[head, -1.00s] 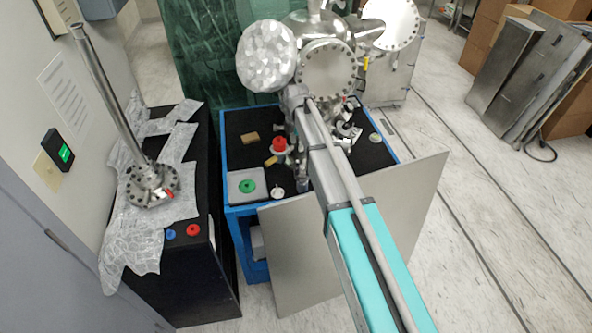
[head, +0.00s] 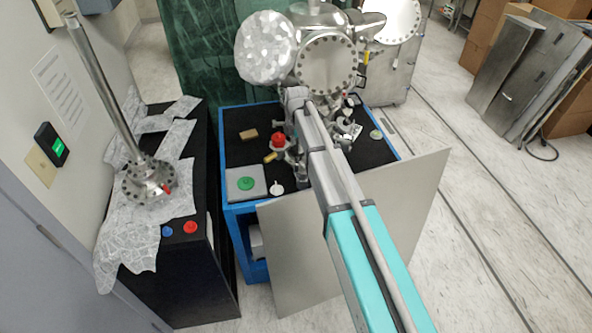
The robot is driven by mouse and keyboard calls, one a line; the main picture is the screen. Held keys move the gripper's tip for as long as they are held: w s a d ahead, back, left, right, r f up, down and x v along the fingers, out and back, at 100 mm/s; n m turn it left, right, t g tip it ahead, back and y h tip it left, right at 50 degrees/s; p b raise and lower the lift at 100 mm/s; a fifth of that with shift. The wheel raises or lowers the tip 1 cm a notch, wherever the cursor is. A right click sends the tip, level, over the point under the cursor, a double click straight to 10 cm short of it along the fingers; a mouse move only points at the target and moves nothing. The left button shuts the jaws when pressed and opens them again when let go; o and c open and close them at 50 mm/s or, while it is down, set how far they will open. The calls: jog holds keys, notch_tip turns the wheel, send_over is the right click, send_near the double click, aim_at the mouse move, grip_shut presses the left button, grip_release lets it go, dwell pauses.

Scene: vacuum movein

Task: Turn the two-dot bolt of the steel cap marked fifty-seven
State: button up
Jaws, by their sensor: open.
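Several round steel caps with bolt rings show. One bolted cap (head: 327,66) is on the front of the steel chamber, above my arm's bend. Another (head: 392,20) is at the upper right. A bolted flange (head: 148,181) with a tall tube lies on the left cabinet. No number or dot mark is readable at this size, so I cannot tell which cap is fifty-seven or which bolt has two dots. My arm runs from the lower right to its bend just below the chamber. My gripper's fingers cannot be made out; the arm hides that area.
A blue-framed bench (head: 235,208) with a black top holds a red knob (head: 278,141), a grey box with a green knob (head: 245,184) and small metal parts. A grey panel (head: 300,260) leans on its front.

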aim_at(297, 165)
jog(key=shift+f+b, duration=5)
jog(key=shift+f, duration=0.3)
grip_shut()
